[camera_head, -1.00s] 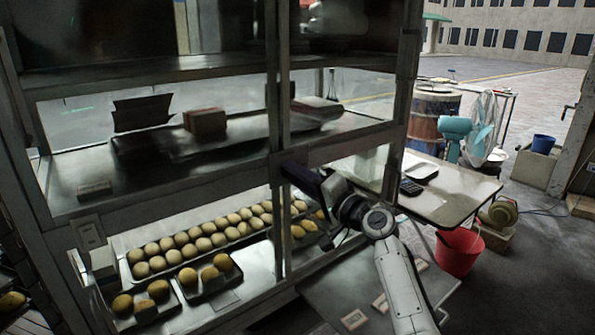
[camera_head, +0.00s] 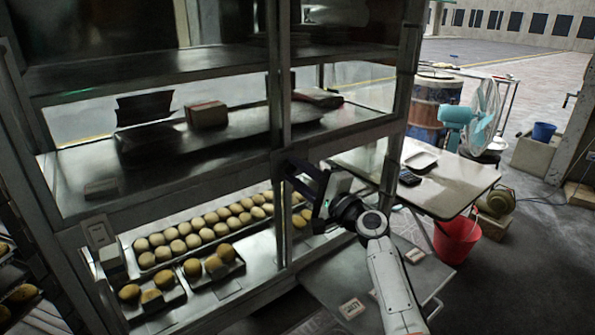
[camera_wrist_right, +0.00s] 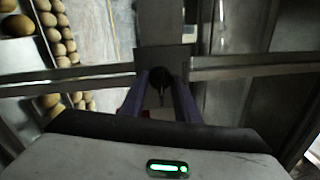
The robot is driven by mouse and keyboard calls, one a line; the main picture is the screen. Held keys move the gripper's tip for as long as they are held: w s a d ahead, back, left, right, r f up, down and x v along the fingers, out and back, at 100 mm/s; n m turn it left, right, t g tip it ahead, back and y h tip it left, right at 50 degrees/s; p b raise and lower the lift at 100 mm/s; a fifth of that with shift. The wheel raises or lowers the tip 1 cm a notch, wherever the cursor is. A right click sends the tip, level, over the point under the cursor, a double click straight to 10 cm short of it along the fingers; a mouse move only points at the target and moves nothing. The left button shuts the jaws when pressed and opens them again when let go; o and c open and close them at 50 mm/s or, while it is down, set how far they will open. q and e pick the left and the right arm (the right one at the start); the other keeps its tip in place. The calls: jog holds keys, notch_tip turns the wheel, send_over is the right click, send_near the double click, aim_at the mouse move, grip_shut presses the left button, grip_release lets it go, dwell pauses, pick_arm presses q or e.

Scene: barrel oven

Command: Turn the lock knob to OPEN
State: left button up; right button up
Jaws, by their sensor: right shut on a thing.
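A dark round lock knob (camera_wrist_right: 160,76) sits on a square grey plate (camera_wrist_right: 162,57) at the cabinet's crossing bars in the right wrist view. My right gripper (camera_wrist_right: 160,84) has its two fingers on either side of the knob and is shut on it. In the head view, the right gripper (camera_head: 293,168) reaches the middle post of the glass cabinet (camera_head: 278,150) and hides the knob. No OPEN marking is legible. My left gripper is not in view.
Trays of round buns (camera_head: 205,232) lie on the cabinet's lower shelf, left of the gripper. A white table (camera_head: 450,185), a red bucket (camera_head: 457,240) and a teal fan (camera_head: 475,115) stand at the right. A low grey surface (camera_head: 335,290) lies below the arm.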

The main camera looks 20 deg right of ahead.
dwell(0.4)
jog(key=o, duration=1)
jog(key=shift+o, duration=0.2)
jog(key=r+v, duration=0.1)
jog(key=v, duration=0.9)
jog(key=shift+f, duration=0.45)
jog(key=shift+s+d, duration=0.1)
jog(key=shift+s, duration=0.05)
